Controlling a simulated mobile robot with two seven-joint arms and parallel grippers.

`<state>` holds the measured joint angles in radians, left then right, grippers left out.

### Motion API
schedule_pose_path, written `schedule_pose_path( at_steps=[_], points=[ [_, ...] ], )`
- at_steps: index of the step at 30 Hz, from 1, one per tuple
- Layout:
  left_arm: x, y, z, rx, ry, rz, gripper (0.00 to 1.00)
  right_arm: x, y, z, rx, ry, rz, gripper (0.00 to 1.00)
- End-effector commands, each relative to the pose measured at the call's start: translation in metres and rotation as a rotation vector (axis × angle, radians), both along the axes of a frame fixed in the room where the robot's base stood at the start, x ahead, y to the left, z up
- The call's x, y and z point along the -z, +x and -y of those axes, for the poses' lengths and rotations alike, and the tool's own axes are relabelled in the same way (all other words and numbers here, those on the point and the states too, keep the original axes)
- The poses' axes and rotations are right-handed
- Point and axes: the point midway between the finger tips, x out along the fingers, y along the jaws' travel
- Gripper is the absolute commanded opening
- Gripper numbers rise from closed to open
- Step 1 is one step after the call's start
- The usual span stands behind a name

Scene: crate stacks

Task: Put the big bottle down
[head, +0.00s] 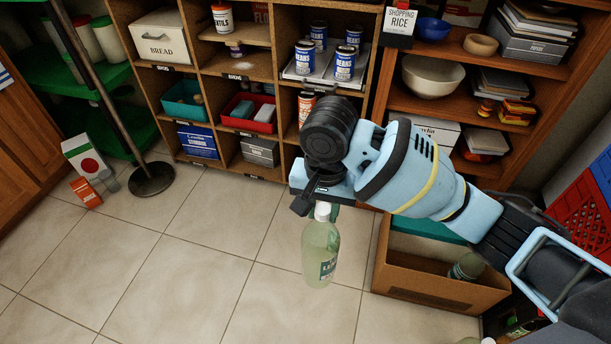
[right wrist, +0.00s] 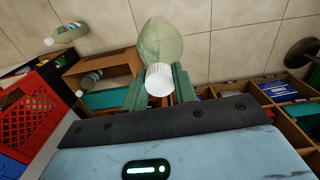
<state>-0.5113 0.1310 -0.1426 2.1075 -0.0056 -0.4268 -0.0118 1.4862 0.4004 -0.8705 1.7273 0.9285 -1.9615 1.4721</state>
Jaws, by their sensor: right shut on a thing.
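The big bottle (head: 320,252) is pale green and see-through, with a white cap and a label. It hangs upright below my right gripper (head: 322,200) in the head view, with floor tiles behind it. In the right wrist view the right gripper's two green fingers (right wrist: 157,88) are on either side of the white cap, and the bottle's body (right wrist: 160,42) extends beyond them. My right gripper is shut on the bottle near its cap. My left gripper is in neither view.
An open cardboard box (head: 440,282) stands on the floor right of the bottle, with another bottle (head: 466,267) in it. Wooden shelves (head: 281,85) with cans and bins line the back. A red crate (head: 581,215) is at the right.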

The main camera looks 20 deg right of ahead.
Motion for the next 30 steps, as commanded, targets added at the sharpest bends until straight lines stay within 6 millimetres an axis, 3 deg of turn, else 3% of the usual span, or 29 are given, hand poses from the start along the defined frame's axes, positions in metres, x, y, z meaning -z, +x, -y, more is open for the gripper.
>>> schedule_pose_path(
  at_steps=[3,13,18,25,30],
  points=[
    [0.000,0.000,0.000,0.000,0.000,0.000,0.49,-0.024,-0.010,0.011,-0.143,-0.005,0.011,0.00],
    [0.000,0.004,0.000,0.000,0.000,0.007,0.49,-0.059,-0.047,0.053,-0.419,-0.003,0.007,0.00],
    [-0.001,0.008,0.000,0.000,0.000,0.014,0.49,-0.068,-0.060,0.069,-0.484,-0.001,0.006,0.00],
    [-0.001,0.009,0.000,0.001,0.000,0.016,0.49,-0.073,-0.066,0.077,-0.515,0.003,0.005,0.00],
    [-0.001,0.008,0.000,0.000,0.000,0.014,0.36,-0.073,-0.067,0.078,-0.516,0.003,0.005,0.00]
  ],
)
